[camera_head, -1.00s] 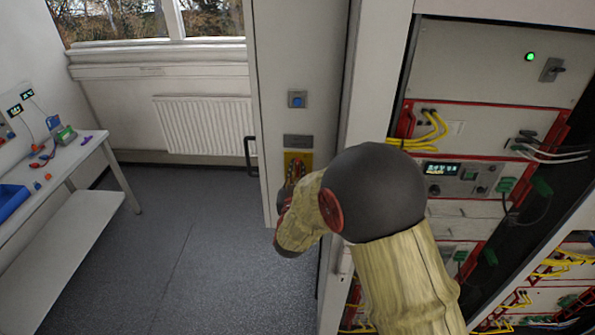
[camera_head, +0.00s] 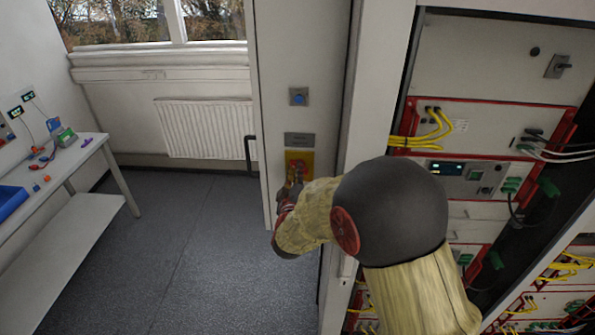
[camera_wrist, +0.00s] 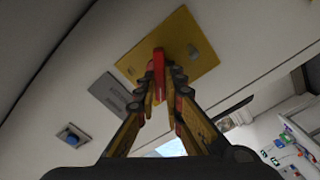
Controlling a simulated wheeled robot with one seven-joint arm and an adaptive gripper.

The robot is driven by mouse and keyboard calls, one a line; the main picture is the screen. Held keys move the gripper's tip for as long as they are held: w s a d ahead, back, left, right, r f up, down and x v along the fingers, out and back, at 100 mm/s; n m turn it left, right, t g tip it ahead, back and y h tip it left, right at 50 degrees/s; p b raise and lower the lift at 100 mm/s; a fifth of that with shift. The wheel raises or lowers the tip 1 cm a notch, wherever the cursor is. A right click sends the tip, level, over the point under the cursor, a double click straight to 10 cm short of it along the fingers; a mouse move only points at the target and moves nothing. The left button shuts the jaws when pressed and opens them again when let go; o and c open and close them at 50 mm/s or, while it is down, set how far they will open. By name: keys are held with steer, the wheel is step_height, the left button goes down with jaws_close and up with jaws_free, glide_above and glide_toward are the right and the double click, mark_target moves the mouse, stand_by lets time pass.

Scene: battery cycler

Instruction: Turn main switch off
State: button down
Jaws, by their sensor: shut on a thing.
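The main switch is a red handle (camera_wrist: 158,62) on a yellow plate (camera_wrist: 183,27), mounted on the pale door panel. In the head view the yellow plate (camera_head: 309,157) shows just beyond my gripper (camera_head: 295,182), which partly covers the red handle (camera_head: 296,164). In the wrist view my gripper (camera_wrist: 162,80) has its two fingers closed around the red handle, one on each side. The lamp (camera_head: 535,51) on the rack's top unit is dark.
A blue button (camera_head: 299,97) and a grey label plate (camera_head: 299,140) sit above the switch. The open rack (camera_head: 480,130) with yellow cables stands at right. A workbench (camera_head: 75,165) is at left; the floor between is clear.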

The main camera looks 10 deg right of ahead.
steer(key=shift+a+f+n+p, duration=0.15)
steer(key=shift+n+p, duration=0.15)
steer(key=shift+n, duration=1.5)
steer(key=shift+d+f+n+p, duration=0.1)
steer(key=shift+n+p, duration=0.15)
steer(key=shift+n, duration=1.55)
steer(key=c, duration=1.9)
jaws_free()
steer(key=shift+a, duration=0.1)
steer(key=v, duration=1.2)
